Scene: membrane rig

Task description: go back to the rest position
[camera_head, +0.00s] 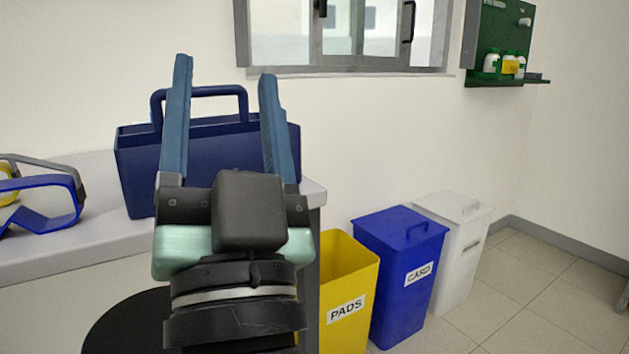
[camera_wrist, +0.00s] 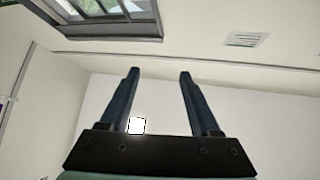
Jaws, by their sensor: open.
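My gripper (camera_head: 225,75) is raised in front of my body, with its two blue fingers spread apart and nothing between them. In the head view it stands in front of a dark blue caddy with a handle (camera_head: 137,170), hiding part of it. I cannot see any contact between them. In the wrist view my gripper (camera_wrist: 157,75) is open and empty, facing the upper wall and ceiling.
A counter (camera_head: 60,245) holds the caddy and blue-framed goggles (camera_head: 70,200). Right of it stand a yellow PADS bin (camera_head: 345,285), a blue CARD bin (camera_head: 400,260) and a white bin (camera_head: 460,240). A window (camera_head: 345,70) and green wall shelf (camera_head: 500,40) are behind. Tiled floor at right is clear.

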